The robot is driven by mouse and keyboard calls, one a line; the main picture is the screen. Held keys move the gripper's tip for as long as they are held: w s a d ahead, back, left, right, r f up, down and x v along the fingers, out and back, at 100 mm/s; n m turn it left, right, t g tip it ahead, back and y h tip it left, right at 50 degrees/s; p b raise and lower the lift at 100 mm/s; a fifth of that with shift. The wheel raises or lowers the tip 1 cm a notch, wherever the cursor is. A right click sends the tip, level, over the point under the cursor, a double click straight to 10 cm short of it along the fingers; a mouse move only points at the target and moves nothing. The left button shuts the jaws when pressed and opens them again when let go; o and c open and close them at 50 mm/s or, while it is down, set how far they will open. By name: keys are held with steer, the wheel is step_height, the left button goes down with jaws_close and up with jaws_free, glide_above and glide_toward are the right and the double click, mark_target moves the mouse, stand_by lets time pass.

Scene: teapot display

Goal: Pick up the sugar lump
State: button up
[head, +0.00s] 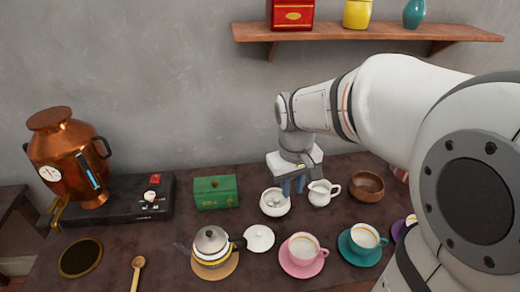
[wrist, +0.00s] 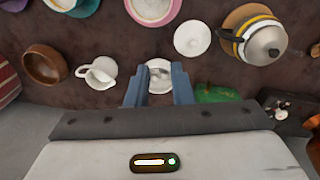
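A white sugar bowl (head: 275,208) stands open on the dark table, between the green box and the white jug. It also shows in the wrist view (wrist: 160,62), between my two blue fingers. Pale shapes lie inside it, but a single sugar lump is too small to make out. My gripper (head: 293,188) points down above the bowl's right side in the head view. In the wrist view my gripper (wrist: 158,88) has its fingers spread, with nothing seen held between them. The fingers hide parts of the bowl's sides.
A white jug (head: 322,193) stands close right of the bowl, with a wooden bowl (head: 367,186) beyond. A green box (head: 215,192) is at left. A white lid (head: 259,238), teapot (head: 211,243), pink cup (head: 303,248) and teal cup (head: 363,238) stand in front. A shelf (head: 370,33) hangs above.

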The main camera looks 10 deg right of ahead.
steer(key=w+f+n+g+b, duration=0.1)
steer(key=w+f+n+g, duration=0.1)
steer(key=w+f, duration=0.5)
steer(key=n+g+h+b, duration=0.1)
steer(key=n, duration=0.1)
glide_toward(278, 206)
steer(key=shift+s+d+f, duration=0.1)
steer(key=shift+d+f, duration=0.05)
steer(key=shift+f, duration=0.4)
steer(key=x, duration=0.6)
steer(key=shift+s+f, duration=0.15)
steer(key=shift+f, duration=0.25)
steer(key=shift+c, duration=0.3)
jaws_close()
